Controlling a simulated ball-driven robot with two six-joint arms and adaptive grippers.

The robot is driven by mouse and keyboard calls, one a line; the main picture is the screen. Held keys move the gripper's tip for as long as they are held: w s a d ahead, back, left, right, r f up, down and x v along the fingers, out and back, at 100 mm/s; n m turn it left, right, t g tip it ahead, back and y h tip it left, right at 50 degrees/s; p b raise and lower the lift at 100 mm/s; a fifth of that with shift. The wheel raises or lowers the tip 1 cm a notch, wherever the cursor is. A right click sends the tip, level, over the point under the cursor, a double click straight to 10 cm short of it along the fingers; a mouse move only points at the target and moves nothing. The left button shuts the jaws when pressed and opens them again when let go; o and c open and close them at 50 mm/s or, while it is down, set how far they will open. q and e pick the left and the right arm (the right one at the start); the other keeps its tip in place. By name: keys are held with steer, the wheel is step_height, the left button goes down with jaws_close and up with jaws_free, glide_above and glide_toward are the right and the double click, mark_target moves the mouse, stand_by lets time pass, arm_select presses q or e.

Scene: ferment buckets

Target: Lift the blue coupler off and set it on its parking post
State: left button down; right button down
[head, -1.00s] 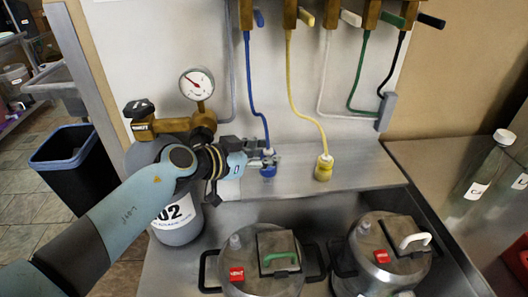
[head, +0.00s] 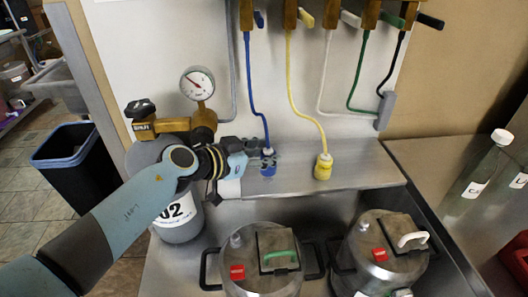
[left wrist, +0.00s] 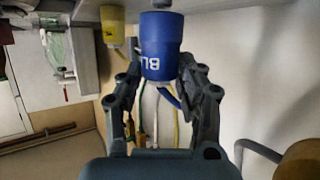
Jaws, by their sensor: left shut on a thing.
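The blue coupler (head: 268,167) is at the end of the blue hose, above the metal shelf, left of the yellow coupler (head: 323,167). My left gripper (head: 268,157) reaches it from the left and is shut on it. In the left wrist view the blue coupler (left wrist: 160,45) appears upside down between the fingers, its white letters partly visible. A grey post-like piece shows at its end; I cannot tell whether the coupler is seated on it or clear of it. My right gripper is not in view.
Two lidded metal buckets stand in front, one with a green handle (head: 281,255) and one with a white handle (head: 412,239). A grey cylinder with a gauge (head: 197,82) stands behind my left arm. The shelf right of the yellow coupler is clear.

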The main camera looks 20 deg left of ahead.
arm_select(q)
steer(key=shift+f, duration=0.45)
stand_by(0.6)
steer(key=shift+f, duration=0.9)
stand_by(0.9)
steer(key=shift+f+p, duration=0.15)
steer(key=shift+p, duration=0.3)
stand_by(0.4)
steer(key=shift+c, duration=0.6)
jaws_free()
